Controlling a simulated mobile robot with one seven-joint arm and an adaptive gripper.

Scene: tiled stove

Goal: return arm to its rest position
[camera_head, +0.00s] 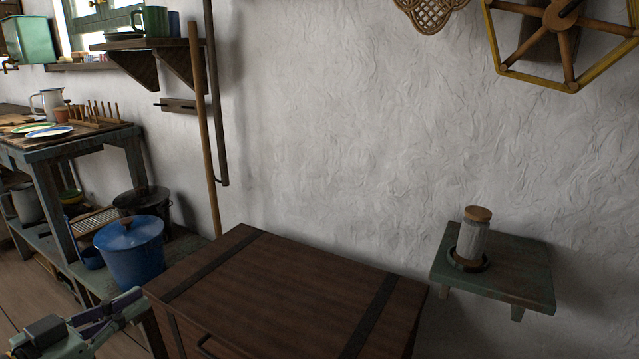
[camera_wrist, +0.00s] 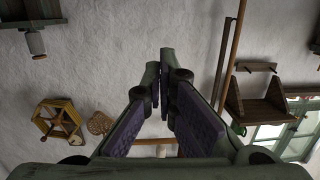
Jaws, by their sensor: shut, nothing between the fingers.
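My gripper (camera_head: 128,303) shows at the lower left of the head view, in front of the wooden chest and below the blue pot, with nothing held. In the wrist view my gripper (camera_wrist: 164,75) has its two purple-padded fingers converging at the tips, shut and empty. The wrist view is upside down and looks toward the white wall. Most of my arm is out of frame.
A dark wooden chest (camera_head: 270,290) stands in front of the wall. A small green shelf (camera_head: 520,276) holds a jar (camera_head: 472,238). A blue pot (camera_head: 133,252) sits on the bench's lower shelf at left. Long poles (camera_head: 203,120) lean on the wall.

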